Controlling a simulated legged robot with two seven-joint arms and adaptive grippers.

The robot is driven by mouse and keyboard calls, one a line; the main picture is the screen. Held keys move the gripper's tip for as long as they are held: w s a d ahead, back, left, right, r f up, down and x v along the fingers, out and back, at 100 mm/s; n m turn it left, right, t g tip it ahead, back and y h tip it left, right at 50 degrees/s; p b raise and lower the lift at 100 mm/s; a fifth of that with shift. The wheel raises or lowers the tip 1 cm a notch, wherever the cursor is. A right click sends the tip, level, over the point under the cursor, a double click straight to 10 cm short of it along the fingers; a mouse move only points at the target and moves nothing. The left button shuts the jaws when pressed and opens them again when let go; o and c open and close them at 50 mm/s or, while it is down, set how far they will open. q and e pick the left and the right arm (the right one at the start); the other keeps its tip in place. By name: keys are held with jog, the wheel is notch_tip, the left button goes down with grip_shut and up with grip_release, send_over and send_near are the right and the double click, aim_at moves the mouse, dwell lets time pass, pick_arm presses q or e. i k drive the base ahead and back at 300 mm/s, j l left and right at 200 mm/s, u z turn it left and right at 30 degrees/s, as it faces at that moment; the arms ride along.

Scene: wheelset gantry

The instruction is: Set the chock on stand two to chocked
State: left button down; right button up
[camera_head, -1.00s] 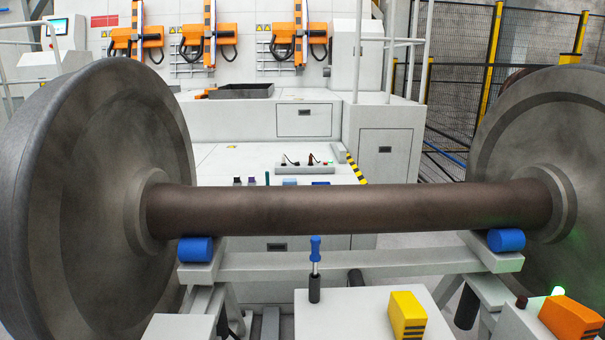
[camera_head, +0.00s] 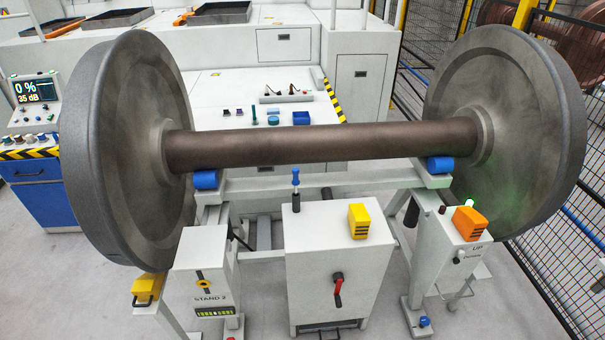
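The grey cabinet marked STAND 2 (camera_head: 211,299) stands at the lower left, beneath the left wheel. A yellow-and-black piece (camera_head: 203,281) is on its front, above the label. A yellow block with a dark handle (camera_head: 149,287) sits low beside this cabinet, near the bottom of the left wheel (camera_head: 130,150). It may be the chock; I cannot tell whether it touches the wheel. A brown axle (camera_head: 310,145) joins this wheel to the right wheel (camera_head: 505,130) and rests over blue rollers (camera_head: 206,180). Neither gripper is in view.
A central box (camera_head: 335,270) carries a blue-handled lever (camera_head: 296,190), a yellow block (camera_head: 359,221) and a red crank (camera_head: 338,291). An orange block (camera_head: 469,222) tops the right post. A console (camera_head: 35,100) stands left, mesh fencing right. Floor shows at lower left.

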aim_at(146, 287)
jog(key=u, duration=1.4)
